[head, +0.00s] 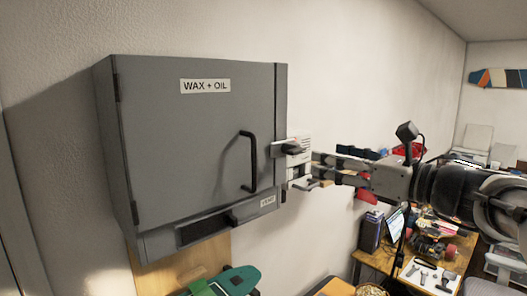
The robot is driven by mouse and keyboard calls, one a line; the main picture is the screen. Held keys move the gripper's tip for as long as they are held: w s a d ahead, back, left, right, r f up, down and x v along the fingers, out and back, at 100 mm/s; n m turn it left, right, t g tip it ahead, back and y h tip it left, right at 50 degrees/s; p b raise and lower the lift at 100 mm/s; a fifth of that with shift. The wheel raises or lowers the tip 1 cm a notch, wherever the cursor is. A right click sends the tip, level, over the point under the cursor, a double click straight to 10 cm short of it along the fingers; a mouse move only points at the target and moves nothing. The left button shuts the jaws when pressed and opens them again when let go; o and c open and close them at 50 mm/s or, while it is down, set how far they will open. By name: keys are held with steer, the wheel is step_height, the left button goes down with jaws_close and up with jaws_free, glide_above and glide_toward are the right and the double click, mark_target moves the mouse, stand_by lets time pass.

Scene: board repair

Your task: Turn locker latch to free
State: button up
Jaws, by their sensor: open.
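The locker (190,150) is a grey wall cabinet labelled "WAX + OIL", with its door shut and a black handle (251,162) on the right side of the door. The latch (291,148) is a small dark lever on a light plate at the locker's right edge. It lies roughly level, pointing left toward the door. My gripper (308,167) comes in from the right with its jaws open, the fingertips close to the latch. I cannot tell whether they touch it.
A workbench (460,262) with tools and a skateboard stands at the lower right. A green board (228,281) lies below the locker. A dark bottle or box (370,231) stands below my gripper. The wall right of the locker is bare above my arm.

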mark_target(300, 152)
steer(key=x, duration=0.8)
steer(key=shift+w+a+p, duration=0.15)
steer(key=shift+p, duration=0.15)
steer(key=c, duration=1.1)
